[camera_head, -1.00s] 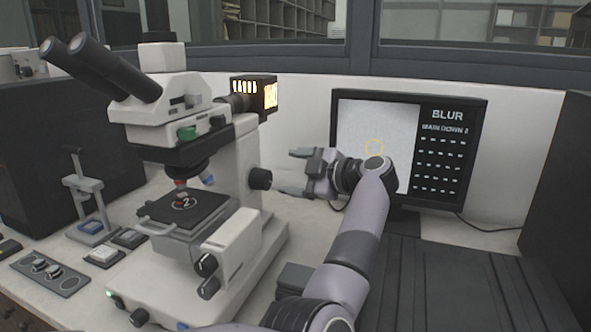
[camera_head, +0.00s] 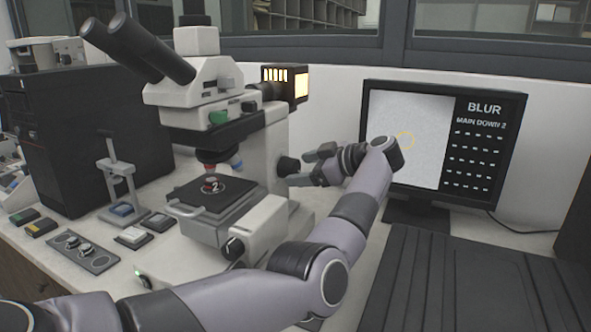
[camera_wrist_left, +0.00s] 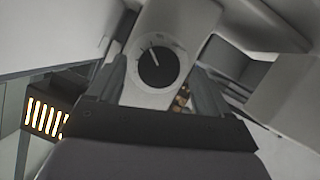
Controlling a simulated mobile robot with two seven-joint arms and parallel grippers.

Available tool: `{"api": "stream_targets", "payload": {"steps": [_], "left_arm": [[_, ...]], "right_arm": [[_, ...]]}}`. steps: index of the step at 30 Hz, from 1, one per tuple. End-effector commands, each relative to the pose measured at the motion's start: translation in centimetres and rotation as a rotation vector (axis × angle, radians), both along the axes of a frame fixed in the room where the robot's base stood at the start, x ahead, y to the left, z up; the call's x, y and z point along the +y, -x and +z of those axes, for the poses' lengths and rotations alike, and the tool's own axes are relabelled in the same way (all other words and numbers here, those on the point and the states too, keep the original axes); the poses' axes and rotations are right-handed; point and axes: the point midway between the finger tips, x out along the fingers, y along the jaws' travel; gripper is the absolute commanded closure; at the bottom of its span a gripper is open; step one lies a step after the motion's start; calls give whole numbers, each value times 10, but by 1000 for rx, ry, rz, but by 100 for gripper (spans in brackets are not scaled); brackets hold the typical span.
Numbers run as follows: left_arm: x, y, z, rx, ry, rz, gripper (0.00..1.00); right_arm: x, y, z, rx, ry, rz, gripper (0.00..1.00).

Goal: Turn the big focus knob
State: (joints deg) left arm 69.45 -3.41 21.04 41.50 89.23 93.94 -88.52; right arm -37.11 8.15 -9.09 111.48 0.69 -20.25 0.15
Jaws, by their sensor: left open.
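The microscope (camera_head: 275,150) stands on the bench with a black round knob (camera_head: 288,166) on the side of its column. In the left wrist view the knob (camera_wrist_left: 160,68) shows a white pointer line and sits in a pale round dial. My left gripper (camera_head: 298,168) is open at the knob, its fingers pointing left at it. In the wrist view its two fingers (camera_wrist_left: 160,84) lie on either side of the knob; I cannot tell whether they touch it. A smaller black knob (camera_head: 234,248) is lower on the microscope. My right gripper is out of view.
A monitor (camera_head: 482,200) behind my arm reads BLUR and MAIN DOWN 2. A lit lamp housing (camera_head: 285,84) sits on the microscope above the gripper. A dark ribbed surface (camera_head: 440,285) lies at the right. A small stand (camera_head: 120,185) and switches are at the left.

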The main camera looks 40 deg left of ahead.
Motion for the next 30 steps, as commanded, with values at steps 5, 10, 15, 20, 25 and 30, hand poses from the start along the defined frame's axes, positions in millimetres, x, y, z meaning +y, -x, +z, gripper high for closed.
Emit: {"api": "stream_targets", "payload": {"steps": [5, 10, 15, 20, 25, 30], "left_arm": [[21, 3, -8, 0, -2, 1, 20], [28, 4, -11, -2, -2, -1, 20], [29, 4, -11, -3, -2, 0, 20], [28, 4, -11, -3, -1, -1, 60], [28, 4, -11, -3, -1, -1, 76], [28, 4, -11, -22, -6, 0, 76]], "right_arm": [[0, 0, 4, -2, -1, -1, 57], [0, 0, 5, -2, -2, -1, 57], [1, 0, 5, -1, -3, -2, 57], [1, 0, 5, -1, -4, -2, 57], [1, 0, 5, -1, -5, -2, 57], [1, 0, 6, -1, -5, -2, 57]]}}
